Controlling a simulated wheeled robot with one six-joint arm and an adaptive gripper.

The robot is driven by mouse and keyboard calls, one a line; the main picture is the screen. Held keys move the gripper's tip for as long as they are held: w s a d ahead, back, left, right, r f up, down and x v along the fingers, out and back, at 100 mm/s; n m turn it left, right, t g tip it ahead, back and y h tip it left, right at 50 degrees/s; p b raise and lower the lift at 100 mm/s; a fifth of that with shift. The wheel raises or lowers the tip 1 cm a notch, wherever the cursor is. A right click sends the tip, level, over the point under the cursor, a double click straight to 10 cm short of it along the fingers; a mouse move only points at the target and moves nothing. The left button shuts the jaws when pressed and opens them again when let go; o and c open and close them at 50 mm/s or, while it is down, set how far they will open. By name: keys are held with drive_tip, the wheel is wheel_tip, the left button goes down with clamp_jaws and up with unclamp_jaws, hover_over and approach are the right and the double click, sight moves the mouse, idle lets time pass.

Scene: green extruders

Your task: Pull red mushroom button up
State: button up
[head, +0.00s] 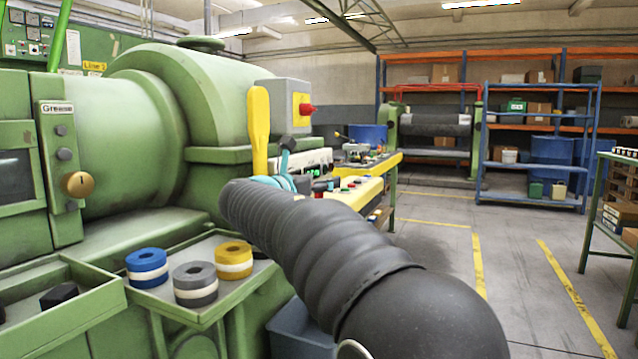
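A red mushroom button (306,109) sticks out from a yellow plate on the right face of a grey box (283,95), beside the green machine. It is seen from the side, so whether it is pressed in or out cannot be told. My arm, in a black ribbed sleeve, reaches from the lower right toward the machine, ending below and left of the button. Small teal and black parts show past its far end, below the box. Nothing is seen touching the button.
A yellow paddle-shaped handle (259,128) stands left of the box. Tape rolls (195,292) sit in a green tray at lower left.

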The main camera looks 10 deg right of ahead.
drive_tip(key=v, duration=1.2)
drive_tip(key=s+d+f+m+g+y, duration=0.5)
drive_tip(key=s+d+f+m, duration=0.65)
drive_tip(key=s+f, duration=0.25)
drive_tip(key=s+a+f+m+g+y, duration=0.1)
drive_tip(key=s+a+f+m+y, duration=0.2)
drive_tip(key=s+f+m+y, duration=0.5)
drive_tip(key=s+f+m, duration=0.7)
drive_tip(key=s, duration=0.3)
drive_tip(key=shift+s+f+g+p, duration=0.2)
drive_tip(key=shift+g+p, duration=0.1)
